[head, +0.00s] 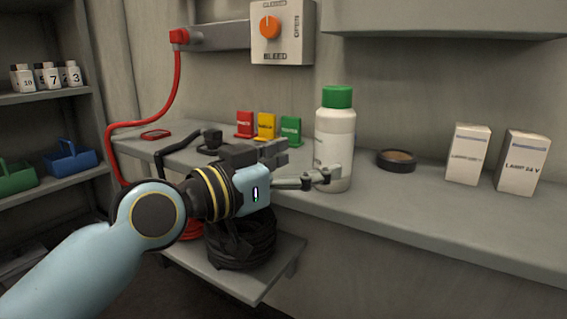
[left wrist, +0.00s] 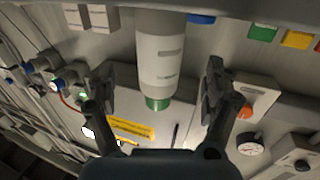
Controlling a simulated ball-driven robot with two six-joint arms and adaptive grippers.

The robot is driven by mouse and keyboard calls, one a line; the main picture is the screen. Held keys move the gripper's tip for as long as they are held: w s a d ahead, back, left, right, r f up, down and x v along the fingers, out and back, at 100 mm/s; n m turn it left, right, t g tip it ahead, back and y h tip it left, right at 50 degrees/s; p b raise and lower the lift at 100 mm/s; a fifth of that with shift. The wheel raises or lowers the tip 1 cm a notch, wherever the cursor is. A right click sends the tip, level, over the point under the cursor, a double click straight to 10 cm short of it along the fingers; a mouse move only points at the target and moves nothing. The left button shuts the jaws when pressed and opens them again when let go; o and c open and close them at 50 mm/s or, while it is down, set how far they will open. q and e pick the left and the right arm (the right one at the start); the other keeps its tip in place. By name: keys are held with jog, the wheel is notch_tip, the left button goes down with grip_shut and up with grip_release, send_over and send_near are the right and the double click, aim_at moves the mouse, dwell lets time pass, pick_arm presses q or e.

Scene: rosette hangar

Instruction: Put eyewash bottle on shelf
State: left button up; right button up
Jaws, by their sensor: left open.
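The eyewash bottle (head: 336,125), white with a green cap, stands upright on the grey counter (head: 420,205). My left gripper (head: 302,166) is open at its left side, and one finger overlaps the bottle's lower part in the head view. In the left wrist view the bottle (left wrist: 160,50) appears cap-down between the two spread fingers of my left gripper (left wrist: 160,90), with a gap on both sides. A shelf rack (head: 50,97) at the far left holds small numbered white bottles above and bins below. My right gripper is not in view.
Red, yellow and green cards (head: 266,127) stand behind my gripper. A dark round dish (head: 397,160) and two white boxes (head: 468,154) are to the bottle's right. A lower ledge (head: 225,280) carries a black coil. An overhanging cabinet (head: 440,32) is above.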

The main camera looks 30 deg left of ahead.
pick_arm(q)
jog(key=shift+v, duration=2.05)
